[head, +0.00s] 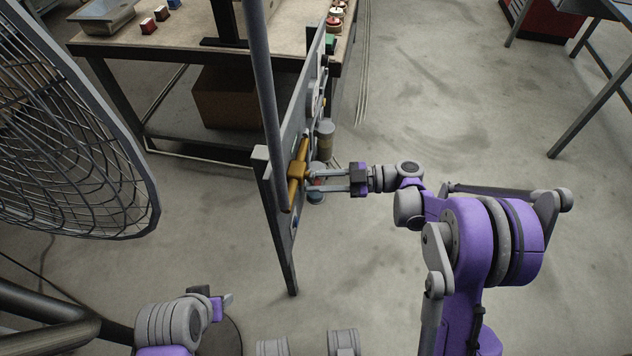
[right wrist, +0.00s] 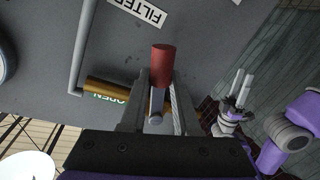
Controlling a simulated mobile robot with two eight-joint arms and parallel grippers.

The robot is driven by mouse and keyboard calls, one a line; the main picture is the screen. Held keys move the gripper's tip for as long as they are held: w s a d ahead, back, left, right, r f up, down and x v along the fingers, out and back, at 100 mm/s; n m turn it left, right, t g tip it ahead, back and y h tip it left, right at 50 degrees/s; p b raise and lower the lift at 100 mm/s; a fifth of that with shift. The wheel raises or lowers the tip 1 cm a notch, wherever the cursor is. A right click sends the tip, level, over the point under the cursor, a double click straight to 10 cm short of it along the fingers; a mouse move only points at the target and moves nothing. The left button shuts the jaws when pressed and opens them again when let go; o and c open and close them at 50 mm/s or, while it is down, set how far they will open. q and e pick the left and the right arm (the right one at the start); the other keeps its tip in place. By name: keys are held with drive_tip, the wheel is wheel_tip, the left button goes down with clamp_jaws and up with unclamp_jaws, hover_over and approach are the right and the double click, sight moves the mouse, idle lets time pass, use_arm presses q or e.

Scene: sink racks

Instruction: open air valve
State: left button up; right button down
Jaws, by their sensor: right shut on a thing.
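The air valve shows as a brass body on a brass pipe (head: 298,172) on the upright grey panel (head: 285,232). My right gripper (head: 315,180) reaches the valve from the right and is shut on the lever; my fingers partly hide the valve body. My left gripper (head: 226,300) is low at the left, away from the panel; it also shows in the right wrist view (right wrist: 241,86), its two fingers apart and empty.
A large wire fan guard (head: 70,130) stands at the left. A workbench (head: 165,48) with small blocks and a metal tray (head: 103,15) is behind the panel. A grey canister (head: 325,136) is on the panel near the valve.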

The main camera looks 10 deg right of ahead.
drive_tip(key=shift+w+d+r+n+h+p, duration=0.15)
drive_tip(key=shift+w+n+p, duration=0.2)
drive_tip(key=shift+n, duration=0.25)
drive_tip(key=shift+w+a+n+h+p, duration=0.15)
drive_tip(key=shift+w+n+p, duration=0.15)
drive_tip(key=shift+n, duration=0.3)
drive_tip(key=shift+d, duration=0.1)
drive_tip(key=c, duration=1)
unclamp_jaws()
drive_tip(key=o, duration=0.3)
drive_tip(key=shift+w, duration=0.15)
drive_tip(key=shift+o, duration=0.2)
drive_tip(key=s+d+r, duration=0.1)
drive_tip(key=s+d, duration=0.1)
drive_tip(key=d, duration=0.8)
drive_tip(key=shift+d+r+p, duration=0.15)
drive_tip(key=shift+d+p, duration=0.15)
drive_tip(key=shift+p, duration=0.15)
